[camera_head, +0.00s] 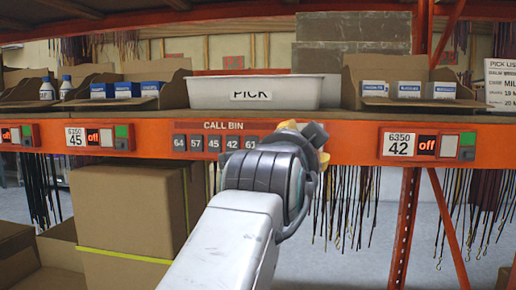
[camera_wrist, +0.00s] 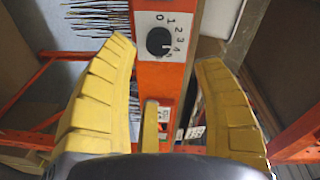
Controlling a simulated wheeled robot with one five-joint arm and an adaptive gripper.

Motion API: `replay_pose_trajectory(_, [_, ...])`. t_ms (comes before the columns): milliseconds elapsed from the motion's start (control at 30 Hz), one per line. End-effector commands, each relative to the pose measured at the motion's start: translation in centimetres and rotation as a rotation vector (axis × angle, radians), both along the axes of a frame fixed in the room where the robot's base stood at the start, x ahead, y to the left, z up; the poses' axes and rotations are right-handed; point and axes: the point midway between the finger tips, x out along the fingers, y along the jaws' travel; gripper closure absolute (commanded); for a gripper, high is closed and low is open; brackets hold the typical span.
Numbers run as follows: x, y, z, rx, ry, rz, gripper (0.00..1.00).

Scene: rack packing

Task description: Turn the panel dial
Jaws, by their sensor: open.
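The panel dial (camera_wrist: 159,41) is a round black knob on a white plate with printed numbers around it, on the orange rack beam (camera_wrist: 160,82). It shows in the wrist view, near the top middle. My gripper (camera_wrist: 165,52) is open, with its yellow fingers spread to the left and right of the dial. I see no finger touching the dial. In the head view my wrist hides the dial, and only bits of the yellow fingers show past it. The CALL BIN panel (camera_head: 224,126) with its row of numbers is partly covered by my arm.
A white PICK tote (camera_head: 212,91) stands on the shelf above the beam. Open cardboard bins (camera_head: 140,72) sit beside it. Pick modules reading off (camera_head: 427,146) line the beam. Large cardboard boxes (camera_head: 125,200) stand below at left, and dark cords hang under the beam.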

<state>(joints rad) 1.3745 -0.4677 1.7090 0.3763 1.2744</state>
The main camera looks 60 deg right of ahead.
Motion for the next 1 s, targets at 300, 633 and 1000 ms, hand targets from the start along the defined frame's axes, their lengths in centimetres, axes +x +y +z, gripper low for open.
replay_pose_trajectory(300, [-0.5, 2.6, 0.1, 0.001, 0.0, 0.0, 0.38])
replay_pose_trajectory(633, [-0.6, 2.9, 0.1, 0.001, 0.0, 0.0, 0.38])
replay_pose_trajectory(1000, [-0.6, 2.8, 0.1, 0.001, 0.0, 0.001, 0.38])
